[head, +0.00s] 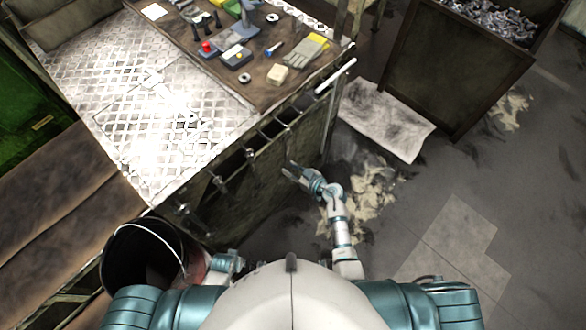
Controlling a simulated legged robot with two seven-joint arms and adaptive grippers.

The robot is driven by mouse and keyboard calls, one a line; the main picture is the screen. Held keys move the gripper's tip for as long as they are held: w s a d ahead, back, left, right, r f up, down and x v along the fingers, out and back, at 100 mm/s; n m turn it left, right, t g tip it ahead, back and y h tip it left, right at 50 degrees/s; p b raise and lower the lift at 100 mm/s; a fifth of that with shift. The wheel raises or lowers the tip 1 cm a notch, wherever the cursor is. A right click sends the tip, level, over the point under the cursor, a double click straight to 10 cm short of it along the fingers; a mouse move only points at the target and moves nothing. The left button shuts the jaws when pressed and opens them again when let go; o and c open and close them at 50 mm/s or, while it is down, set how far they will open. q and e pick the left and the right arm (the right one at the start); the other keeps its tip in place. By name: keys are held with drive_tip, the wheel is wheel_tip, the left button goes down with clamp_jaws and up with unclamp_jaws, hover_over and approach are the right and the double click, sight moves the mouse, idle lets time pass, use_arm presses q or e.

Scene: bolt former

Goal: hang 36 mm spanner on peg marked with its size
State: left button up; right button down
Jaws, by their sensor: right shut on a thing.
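My right gripper (297,172) is low in front of the bench's near side, to the right of the pegs. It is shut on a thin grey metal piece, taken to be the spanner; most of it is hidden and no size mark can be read. Pegs (250,153) stick out in a row along the bench's near side, below the top edge. Their size marks are too small to read. Pale spanner-like shapes lie on the bright tread plate (90,75). My left arm is folded by my body, and its gripper cannot be made out.
A brown board (228,85) on the bench holds gloves (305,48), a red-buttoned box and small parts. A dark bucket (150,255) stands at lower left. A bin of metal scraps (455,60) stands at upper right, with a stained sheet (388,118) beside it. Right floor is open.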

drive_tip(key=shift+d+r, duration=0.1)
drive_tip(key=shift+d, duration=0.5)
use_arm(q)
drive_tip(key=shift+d+r, duration=0.2)
drive_tip(key=shift+d, duration=0.35)
drive_tip(key=shift+a, duration=0.1)
use_arm(e)
drive_tip(key=shift+w+a, duration=0.1)
drive_tip(key=shift+a+p, duration=0.35)
use_arm(q)
drive_tip(key=shift+w+r, duration=0.15)
drive_tip(key=shift+r, duration=0.35)
use_arm(e)
drive_tip(key=shift+w+d, duration=0.1)
drive_tip(key=shift+d, duration=0.4)
use_arm(q)
drive_tip(key=shift+a, duration=0.25)
use_arm(e)
drive_tip(key=shift+a, duration=0.35)
use_arm(q)
drive_tip(key=shift+w+d+r+p, duration=0.1)
drive_tip(key=shift+d+r+p, duration=0.1)
drive_tip(key=shift+r+p, duration=0.35)
use_arm(e)
drive_tip(key=shift+d, duration=0.35)
drive_tip(key=shift+w, duration=0.1)
use_arm(q)
drive_tip(key=shift+a, duration=0.15)
use_arm(e)
drive_tip(key=shift+a, duration=0.15)
